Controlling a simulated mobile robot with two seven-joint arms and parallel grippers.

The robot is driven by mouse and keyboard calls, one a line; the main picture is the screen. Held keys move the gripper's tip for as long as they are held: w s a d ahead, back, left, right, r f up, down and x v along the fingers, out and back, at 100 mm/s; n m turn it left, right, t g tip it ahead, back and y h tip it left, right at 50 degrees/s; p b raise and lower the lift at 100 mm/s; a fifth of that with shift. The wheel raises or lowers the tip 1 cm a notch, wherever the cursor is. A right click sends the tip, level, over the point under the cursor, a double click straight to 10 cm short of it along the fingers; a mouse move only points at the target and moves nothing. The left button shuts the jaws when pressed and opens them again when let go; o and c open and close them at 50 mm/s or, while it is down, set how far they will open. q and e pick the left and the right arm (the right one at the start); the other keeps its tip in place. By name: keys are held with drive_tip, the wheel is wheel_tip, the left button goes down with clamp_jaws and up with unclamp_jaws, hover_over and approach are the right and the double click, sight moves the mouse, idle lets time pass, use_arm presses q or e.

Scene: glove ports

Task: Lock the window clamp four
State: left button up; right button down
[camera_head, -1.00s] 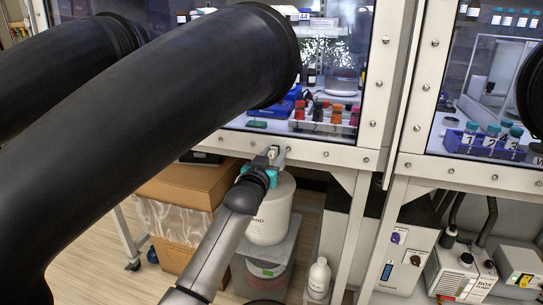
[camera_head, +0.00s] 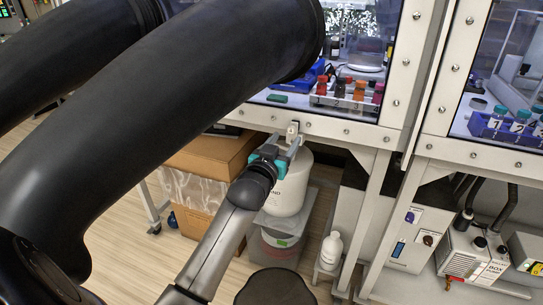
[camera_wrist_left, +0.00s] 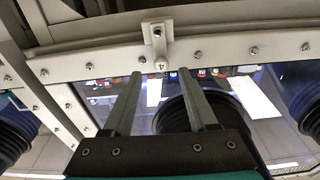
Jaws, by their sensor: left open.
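Window clamp four is a small pale bracket with a knob (camera_head: 292,130) on the lower window frame, just beyond my left gripper. In the left wrist view the clamp (camera_wrist_left: 158,42) hangs upright at top centre, with a small "4" on its lower end. My left gripper (camera_head: 284,147) is open and empty, below and in front of the clamp. In the left wrist view its two grey fingers (camera_wrist_left: 161,73) point at the clamp, one on each side in the picture, with the clamp's end just past the tips. Whether they touch it cannot be told. My right gripper is not in view.
Large black glove sleeves (camera_head: 150,130) fill the left of the head view. Under the frame stand a white tub (camera_head: 290,190), a cardboard box (camera_head: 205,157) and a white bottle (camera_head: 331,250). A bolted frame edge (camera_head: 345,128) runs beside the clamp.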

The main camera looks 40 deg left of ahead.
use_arm(q)
drive_tip(key=p+v, duration=0.2)
drive_tip(key=v, duration=0.7)
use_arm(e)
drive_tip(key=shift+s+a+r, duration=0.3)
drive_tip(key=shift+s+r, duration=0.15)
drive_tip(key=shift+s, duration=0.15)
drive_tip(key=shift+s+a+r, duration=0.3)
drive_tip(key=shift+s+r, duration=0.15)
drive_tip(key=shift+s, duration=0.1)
